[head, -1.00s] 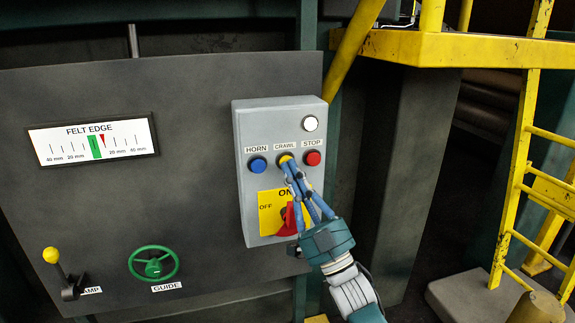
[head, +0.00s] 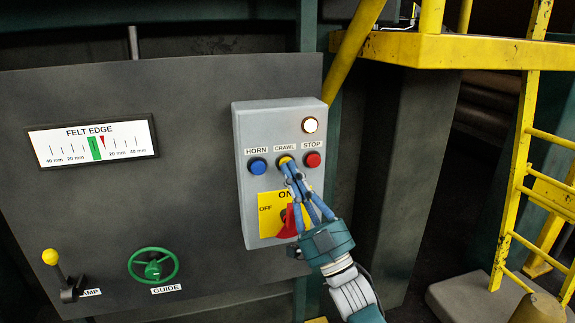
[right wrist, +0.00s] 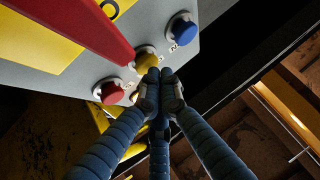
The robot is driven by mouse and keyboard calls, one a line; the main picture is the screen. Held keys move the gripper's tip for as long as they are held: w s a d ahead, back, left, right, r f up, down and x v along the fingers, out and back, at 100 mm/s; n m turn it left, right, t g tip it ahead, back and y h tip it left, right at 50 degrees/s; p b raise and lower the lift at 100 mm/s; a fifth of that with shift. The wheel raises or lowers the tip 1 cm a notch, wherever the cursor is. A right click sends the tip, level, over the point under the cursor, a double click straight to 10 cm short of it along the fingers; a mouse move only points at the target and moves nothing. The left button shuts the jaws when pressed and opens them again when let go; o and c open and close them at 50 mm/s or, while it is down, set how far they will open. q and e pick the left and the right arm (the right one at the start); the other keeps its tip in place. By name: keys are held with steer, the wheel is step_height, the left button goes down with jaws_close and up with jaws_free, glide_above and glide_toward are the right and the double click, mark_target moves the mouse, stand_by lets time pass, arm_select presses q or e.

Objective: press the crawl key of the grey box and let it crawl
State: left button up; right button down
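The grey box (head: 246,130) is fixed on the dark panel. It has a blue HORN key (head: 257,166), a yellow CRAWL key (head: 285,160) and a red STOP key (head: 313,159). The round lamp (head: 310,125) above STOP glows warm white. My right gripper (head: 288,168) has its blue fingers drawn together, with the tips at the CRAWL key and covering its lower part. In the right wrist view the closed fingertips (right wrist: 162,76) are at the yellow key (right wrist: 146,60), seemingly touching it. Nothing is held. My left gripper is not in view.
A red rotary switch (head: 290,222) sits on a yellow ON/OFF plate below the keys. The felt edge gauge (head: 126,142), a green guide wheel (head: 153,264) and a yellow-knobbed lever (head: 50,257) are to the left. A yellow platform (head: 470,50) and ladder (head: 515,190) stand to the right.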

steer(key=shift+s+d+p, duration=0.2)
steer(key=shift+s+p, duration=0.1)
steer(key=shift+s, duration=0.35)
steer(key=s, duration=0.1)
steer(key=s+d+p, duration=0.1)
steer(key=s, duration=0.1)
steer(key=s+p, duration=0.1)
steer(key=shift+s+d, duration=0.3)
steer(key=shift+s, duration=0.1)
